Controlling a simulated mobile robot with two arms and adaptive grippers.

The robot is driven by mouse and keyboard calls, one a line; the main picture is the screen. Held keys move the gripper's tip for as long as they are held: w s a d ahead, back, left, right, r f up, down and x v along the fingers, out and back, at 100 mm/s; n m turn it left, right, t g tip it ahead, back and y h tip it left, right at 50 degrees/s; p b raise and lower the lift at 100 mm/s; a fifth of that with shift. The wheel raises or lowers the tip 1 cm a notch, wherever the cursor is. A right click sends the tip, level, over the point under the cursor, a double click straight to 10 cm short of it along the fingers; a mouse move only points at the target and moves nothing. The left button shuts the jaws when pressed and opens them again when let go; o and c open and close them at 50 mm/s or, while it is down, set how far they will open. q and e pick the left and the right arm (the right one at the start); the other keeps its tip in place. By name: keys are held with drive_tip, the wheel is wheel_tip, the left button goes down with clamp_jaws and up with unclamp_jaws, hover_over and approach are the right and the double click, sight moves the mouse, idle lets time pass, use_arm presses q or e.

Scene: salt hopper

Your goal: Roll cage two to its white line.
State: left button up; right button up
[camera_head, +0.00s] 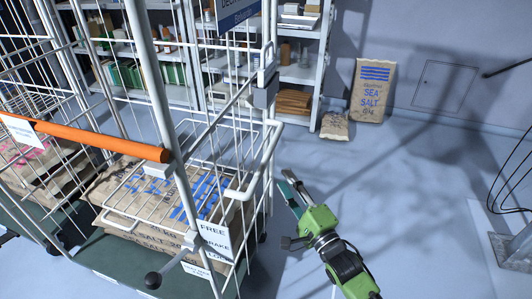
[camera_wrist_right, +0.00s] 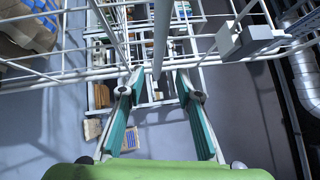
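A white wire roll cage (camera_head: 262,165) fills the left and middle of the head view, with printed salt sacks (camera_head: 205,190) inside. A tag (camera_head: 214,240) on its near corner reads "FREE" and "BRAKE"; I see no cage number. My right gripper (camera_head: 287,215) is beside the cage's right side. In the right wrist view it is open (camera_wrist_right: 159,78), with teal-padded fingers apart and a pale upright post (camera_wrist_right: 160,40) beyond, between them. I cannot tell whether it touches the cage. My left gripper is out of view. I cannot make out a white line for sure.
An orange bar (camera_head: 100,139) crosses the cage front at left. Shelves (camera_head: 300,75) stand behind. A sea salt sack (camera_head: 372,92) leans on the back wall, with a smaller sack (camera_head: 335,126) beside it. The floor (camera_head: 400,200) to the right is largely clear. A metal stand (camera_head: 515,245) is at far right.

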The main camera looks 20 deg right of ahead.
sight(268, 156)
drive_tip(key=x, duration=1.1)
drive_tip(key=shift+w+f+p, duration=0.1)
drive_tip(key=shift+w+p, duration=0.2)
drive_tip(key=shift+w, duration=0.1)
clamp_jaws()
